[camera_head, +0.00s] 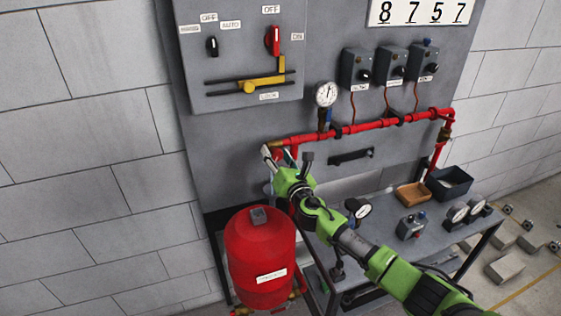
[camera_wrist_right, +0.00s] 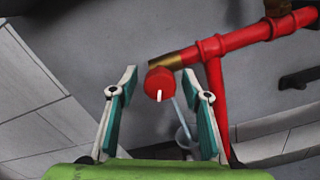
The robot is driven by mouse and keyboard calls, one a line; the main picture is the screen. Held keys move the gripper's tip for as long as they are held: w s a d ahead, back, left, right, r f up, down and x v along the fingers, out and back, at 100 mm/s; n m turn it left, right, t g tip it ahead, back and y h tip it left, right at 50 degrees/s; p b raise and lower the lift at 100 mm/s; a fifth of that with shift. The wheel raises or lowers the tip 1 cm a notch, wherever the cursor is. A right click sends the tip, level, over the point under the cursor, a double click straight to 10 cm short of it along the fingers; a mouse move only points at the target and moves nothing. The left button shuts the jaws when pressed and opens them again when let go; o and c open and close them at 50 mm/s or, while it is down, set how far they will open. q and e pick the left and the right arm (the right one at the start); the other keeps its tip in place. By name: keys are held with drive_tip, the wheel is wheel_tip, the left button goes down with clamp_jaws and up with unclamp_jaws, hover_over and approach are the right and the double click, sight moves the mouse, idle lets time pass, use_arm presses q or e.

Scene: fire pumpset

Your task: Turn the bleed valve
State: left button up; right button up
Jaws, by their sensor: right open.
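The bleed valve's round red knob (camera_wrist_right: 160,84) with a white mark shows in the right wrist view, by the brass end of a red pipe. My right gripper (camera_wrist_right: 160,79) is open, one finger on each side of the knob in the picture. A gap shows at the left finger; the right fingertip appears close to the knob. I cannot tell whether the fingertips reach around it. In the head view my right gripper (camera_head: 272,156) is at the left end of the red pipe (camera_head: 350,128) and largely hides the valve. My left gripper is not in view.
A red tank (camera_head: 260,248) stands below my right gripper. A pressure gauge (camera_head: 326,95) and switch boxes (camera_head: 357,68) are on the panel. The bench at right holds a brown tray (camera_head: 411,196), a dark bin (camera_head: 449,183) and loose gauges (camera_head: 458,213). A pale tube (camera_wrist_right: 181,117) hangs behind the knob.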

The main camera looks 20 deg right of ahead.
drive_tip(key=s, duration=1.2)
drive_tip(key=shift+d, duration=0.2)
drive_tip(key=s+f+m+g+h, duration=0.2)
drive_tip(key=s+f+m+g, duration=0.2)
drive_tip(key=s+f+m, duration=0.45)
drive_tip(key=s+f+m+g+h, duration=0.1)
drive_tip(key=s+f+m+g, duration=0.35)
drive_tip(key=s+m, duration=0.6)
drive_tip(key=s+a+f+m+g+y, duration=0.1)
drive_tip(key=s+f+m+g, duration=0.15)
drive_tip(key=s, duration=0.45)
drive_tip(key=s+a+f+m+g+y, duration=0.1)
drive_tip(key=s+m+g, duration=0.1)
drive_tip(key=s+m, duration=0.3)
drive_tip(key=s+a+f+m+g+y, duration=0.1)
drive_tip(key=s+f+m+g, duration=0.15)
drive_tip(key=s, duration=0.55)
wheel_tip(320, 180, down, 27)
drive_tip(key=s+b, duration=0.1)
drive_tip(key=b, duration=0.2)
drive_tip(key=s+d+f+g+b, duration=0.1)
drive_tip(key=s+d+f+b, duration=0.2)
drive_tip(key=s+f, duration=1.4)
wheel_tip(320, 180, down, 4)
drive_tip(key=shift+s+d+f+h+b, duration=0.1)
drive_tip(key=shift+s+d+h+b, duration=0.1)
drive_tip(key=shift+s+h+b, duration=0.15)
